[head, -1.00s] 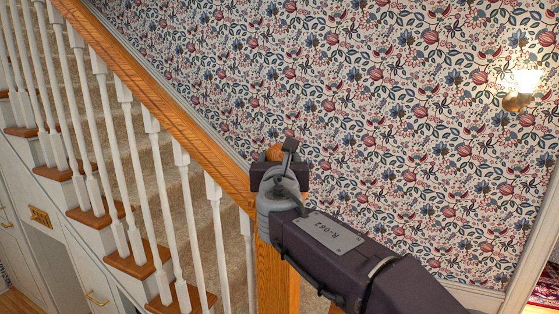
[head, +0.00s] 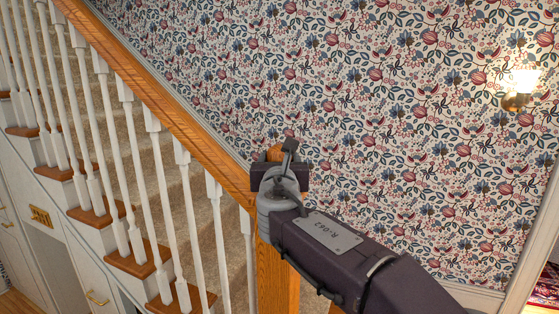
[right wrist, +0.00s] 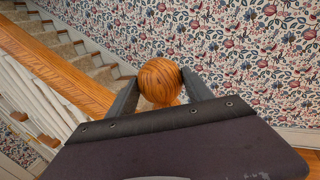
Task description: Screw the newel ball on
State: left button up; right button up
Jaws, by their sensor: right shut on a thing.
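The newel ball (right wrist: 160,80) is a round, striped wooden ball held between the two dark fingers of my right gripper (right wrist: 160,92) in the right wrist view. In the head view only a small bit of orange wood (head: 275,152) shows behind the right gripper (head: 283,160). The gripper is over the top of the wooden newel post (head: 277,285), at the lower end of the handrail. The post's top and the underside of the ball are hidden, so I cannot tell whether they touch. My left gripper is not in view.
The wooden handrail (head: 165,105) slopes down from upper left to the post, above several white balusters (head: 165,220) and carpeted stairs. Floral wallpaper (head: 400,110) lies behind, with a lit wall lamp (head: 518,90) at right. Space right of the post looks open.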

jog(key=shift+s+f, duration=0.1)
jog(key=shift+s, duration=0.15)
dwell(0.3)
jog(key=shift+f+b, duration=0.6)
jog(key=shift+b, duration=0.15)
dwell(0.6)
jog(key=shift+o, duration=0.2)
jog(key=o, duration=1.5)
